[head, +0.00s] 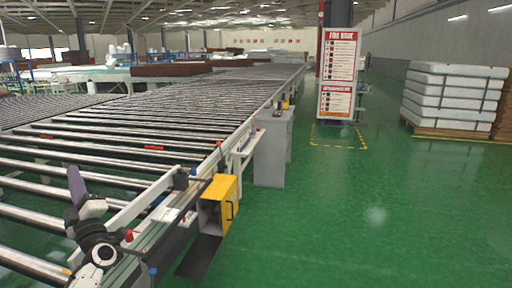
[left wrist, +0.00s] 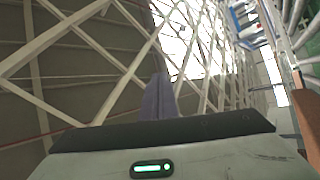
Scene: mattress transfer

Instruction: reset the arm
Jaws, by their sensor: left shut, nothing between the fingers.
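My left gripper (head: 75,182) is at the lower left of the head view, pointing up above the near part of the roller conveyor (head: 130,147). Its purple-grey fingers are together with nothing between them. My right gripper is not in view.
A yellow box (head: 219,203) and a grey cabinet (head: 272,148) are on the conveyor's right side. White stacked mattresses (head: 452,97) stand on a pallet at the right. A red and white sign (head: 338,75) stands further back. The green floor between is clear.

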